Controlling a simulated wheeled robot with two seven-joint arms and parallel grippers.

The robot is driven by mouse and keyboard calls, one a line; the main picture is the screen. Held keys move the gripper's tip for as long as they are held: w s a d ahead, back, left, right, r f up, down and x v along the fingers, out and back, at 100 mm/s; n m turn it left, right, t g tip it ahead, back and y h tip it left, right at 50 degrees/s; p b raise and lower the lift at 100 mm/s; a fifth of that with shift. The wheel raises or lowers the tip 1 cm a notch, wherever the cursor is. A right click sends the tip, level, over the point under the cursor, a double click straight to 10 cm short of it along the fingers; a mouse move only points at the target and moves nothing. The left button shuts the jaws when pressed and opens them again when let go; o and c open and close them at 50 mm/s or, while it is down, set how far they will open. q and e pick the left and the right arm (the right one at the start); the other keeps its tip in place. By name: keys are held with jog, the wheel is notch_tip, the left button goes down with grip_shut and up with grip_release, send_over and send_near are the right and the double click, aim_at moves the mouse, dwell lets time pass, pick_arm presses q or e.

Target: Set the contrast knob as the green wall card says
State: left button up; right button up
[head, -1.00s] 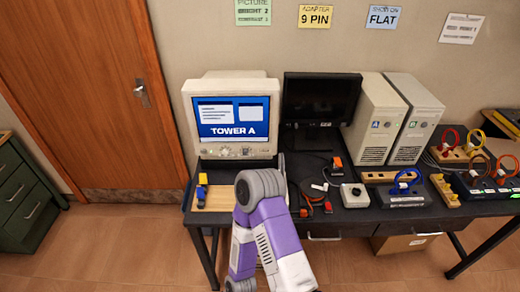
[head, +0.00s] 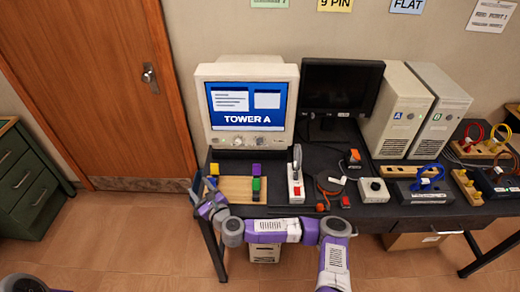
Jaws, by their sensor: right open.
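The beige monitor (head: 246,130) stands on the desk, its screen reading TOWER A. A row of small controls (head: 238,140) sits on its lower bezel; which one is contrast, and where it points, is too small to tell. The green wall card (head: 270,3) is cut off by the top edge, and its visible line is too blurred to read. My right gripper (head: 198,187) is at the desk's front left corner, below and left of the monitor, apart from the controls. It is open and small in view. Of my left arm only a piece shows at the bottom left; its gripper is out of view.
A wooden board (head: 234,195) with yellow, purple and green blocks lies before the monitor. Right of it are a grey-white device with a red part (head: 296,180), cables and a white knob box (head: 373,190). A dark monitor (head: 338,88) and two towers stand behind.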

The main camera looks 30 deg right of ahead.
jog(key=w+d+r+m+h, duration=0.1)
jog(key=w+d+m+h, duration=0.1)
jog(key=d+m+h, duration=0.6)
jog(key=m+g+h, duration=0.2)
jog(key=m+h, duration=0.1)
jog(key=m, duration=0.3)
send_near(260, 143)
jog(key=b+x, duration=0.1)
jog(key=x, duration=0.5)
jog(key=shift+w+d+f, duration=0.2)
jog(key=shift+x, duration=0.9)
jog(key=shift+c, duration=0.5)
grip_shut()
